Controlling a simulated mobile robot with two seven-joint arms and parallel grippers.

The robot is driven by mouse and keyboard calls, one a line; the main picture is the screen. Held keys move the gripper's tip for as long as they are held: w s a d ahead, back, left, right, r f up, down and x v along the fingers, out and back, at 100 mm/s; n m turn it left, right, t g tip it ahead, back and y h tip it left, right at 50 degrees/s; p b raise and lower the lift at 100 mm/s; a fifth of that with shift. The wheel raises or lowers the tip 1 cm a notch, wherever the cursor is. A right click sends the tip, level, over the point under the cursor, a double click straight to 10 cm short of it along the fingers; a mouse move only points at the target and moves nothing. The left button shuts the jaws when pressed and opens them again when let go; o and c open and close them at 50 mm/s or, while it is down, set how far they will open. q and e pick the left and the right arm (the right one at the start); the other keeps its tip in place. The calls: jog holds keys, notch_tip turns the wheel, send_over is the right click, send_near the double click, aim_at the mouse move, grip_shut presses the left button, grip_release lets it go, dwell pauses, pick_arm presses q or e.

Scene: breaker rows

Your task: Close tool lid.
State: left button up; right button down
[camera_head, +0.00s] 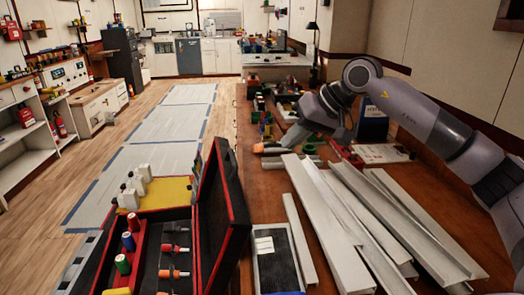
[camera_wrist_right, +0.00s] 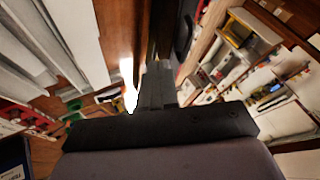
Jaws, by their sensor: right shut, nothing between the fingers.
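The tool case (camera_head: 150,240) stands open at the lower left of the head view. It holds screwdrivers and red, blue and green cylinders. Its black lid (camera_head: 222,200) with red edges stands up on the case's right side. My right gripper (camera_head: 268,147) is beyond the lid, up and to the right of it, low over the wooden bench and apart from the lid. Its closed dark fingers show in the right wrist view (camera_wrist_right: 158,80), with nothing between them. My left gripper is not in view.
Long pale metal channels (camera_head: 345,220) lie on the bench right of the lid. A dark tray (camera_head: 275,258) with a white label lies beside the lid. Small parts and bins (camera_head: 265,110) crowd the bench's far end.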

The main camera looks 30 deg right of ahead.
jog(key=w+a+f+p, duration=0.1)
jog(key=w+a+f, duration=0.5)
jog(key=a, duration=0.1)
jog(key=shift+w+a+f, duration=0.15)
jog(key=shift+f, duration=0.25)
